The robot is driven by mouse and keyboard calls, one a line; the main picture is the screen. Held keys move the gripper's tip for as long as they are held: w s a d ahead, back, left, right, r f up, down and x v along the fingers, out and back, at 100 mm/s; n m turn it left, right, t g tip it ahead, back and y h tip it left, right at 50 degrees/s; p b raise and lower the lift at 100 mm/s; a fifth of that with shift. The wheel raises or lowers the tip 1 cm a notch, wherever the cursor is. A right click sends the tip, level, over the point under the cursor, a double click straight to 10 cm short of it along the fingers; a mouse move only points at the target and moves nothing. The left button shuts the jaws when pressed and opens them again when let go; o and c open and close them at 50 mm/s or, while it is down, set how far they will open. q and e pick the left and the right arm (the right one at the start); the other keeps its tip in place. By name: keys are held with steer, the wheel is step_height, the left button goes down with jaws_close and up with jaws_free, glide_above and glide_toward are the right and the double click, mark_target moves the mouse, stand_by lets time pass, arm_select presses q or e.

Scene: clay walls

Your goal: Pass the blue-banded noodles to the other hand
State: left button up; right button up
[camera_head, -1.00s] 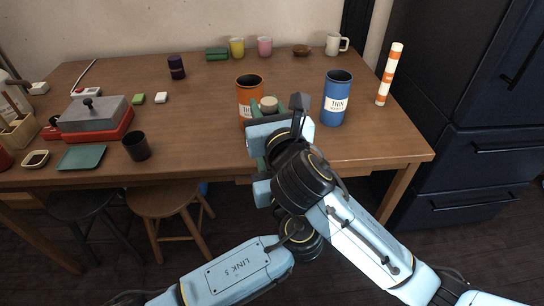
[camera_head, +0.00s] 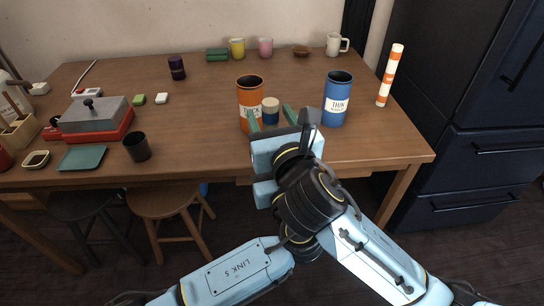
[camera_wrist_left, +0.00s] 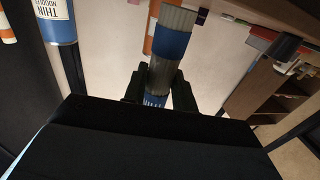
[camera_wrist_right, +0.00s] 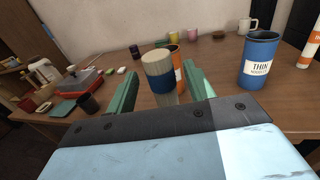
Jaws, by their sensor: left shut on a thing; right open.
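The blue-banded noodles (camera_head: 270,110) are a pale-topped bundle with a blue band, in front of the orange canister in the head view. In the left wrist view the noodles (camera_wrist_left: 172,44) stand between the dark fingers of my left gripper (camera_wrist_left: 158,90), which is shut on them. The left gripper is hidden behind my right arm in the head view. My right gripper (camera_head: 271,116) is open, its green fingers apart and just short of the noodles. In the right wrist view the noodles (camera_wrist_right: 158,76) show between the open fingers of the right gripper (camera_wrist_right: 160,88), with gaps on both sides.
The orange canister (camera_head: 249,92) stands close behind the noodles. A blue canister (camera_head: 337,100) labelled THIN stands to the right, with an orange-striped white cylinder (camera_head: 389,75) beyond. A dark cup (camera_head: 136,147) and a red-based grey box (camera_head: 95,118) are at left. The table's middle is clear.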

steer(key=s+d, duration=0.2)
steer(key=s, duration=0.6)
steer(key=d+f+m+g+h, duration=0.25)
steer(key=d+f+m, duration=0.4)
steer(key=m, duration=0.55)
steer(key=d+f+m+g+h, duration=0.1)
steer(key=d+f+m+g, duration=0.35)
steer(key=m, duration=0.75)
steer(key=s+d+f+m+g, duration=0.3)
steer(key=s+f+m, duration=0.3)
steer(key=f, duration=0.5)
steer(key=s+d+f+m+g, duration=0.3)
steer(key=s+f+m, duration=0.3)
steer(key=s+f, duration=0.5)
steer(key=shift+s+d+f+g, duration=0.15)
steer(key=shift+d+f+g, duration=0.15)
steer(key=shift+g, duration=0.4)
